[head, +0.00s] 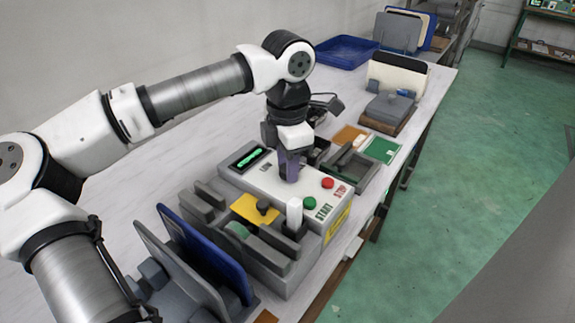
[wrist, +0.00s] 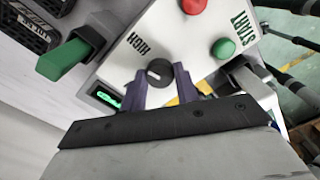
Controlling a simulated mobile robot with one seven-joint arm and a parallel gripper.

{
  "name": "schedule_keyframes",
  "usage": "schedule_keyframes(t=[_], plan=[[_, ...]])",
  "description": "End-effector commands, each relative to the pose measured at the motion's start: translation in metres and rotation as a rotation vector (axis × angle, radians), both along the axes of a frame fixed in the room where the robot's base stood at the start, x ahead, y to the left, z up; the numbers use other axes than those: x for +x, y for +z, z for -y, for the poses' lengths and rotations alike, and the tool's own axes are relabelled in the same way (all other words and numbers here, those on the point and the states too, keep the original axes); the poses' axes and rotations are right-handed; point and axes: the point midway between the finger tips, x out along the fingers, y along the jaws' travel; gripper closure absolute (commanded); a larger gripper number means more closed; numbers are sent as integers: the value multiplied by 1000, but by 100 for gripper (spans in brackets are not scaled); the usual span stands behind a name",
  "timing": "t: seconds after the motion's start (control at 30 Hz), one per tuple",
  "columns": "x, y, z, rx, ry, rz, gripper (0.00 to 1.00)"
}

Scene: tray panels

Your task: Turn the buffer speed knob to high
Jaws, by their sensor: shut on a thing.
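The buffer speed knob (wrist: 158,72) is a round dark knob with a small white mark, on the light grey control box (head: 235,180). A HIGH label (wrist: 138,43) is printed beside it in the wrist view. My gripper (head: 289,174) points down onto the box top. In the wrist view my gripper (wrist: 160,78) has its two purple fingers on either side of the knob, shut on it. The gripper hides the knob in the head view. I cannot tell exactly which way the white mark points.
The box carries a green START button (head: 309,203), a red STOP button (head: 327,183) and a lit green display (head: 250,158). A grey fixture with a yellow plate (head: 247,207) and a white upright handle (head: 294,213) stands in front. Grey and blue panels (head: 210,255) stand nearer. A grey tray (head: 350,177) lies right.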

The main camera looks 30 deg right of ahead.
Motion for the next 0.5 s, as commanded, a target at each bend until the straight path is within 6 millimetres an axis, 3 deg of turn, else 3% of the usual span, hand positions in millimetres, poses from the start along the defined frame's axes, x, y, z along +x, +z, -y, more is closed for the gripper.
schedule_keyframes(t=[0.5], plan=[[0,1,0,-1,-254,1,92]])
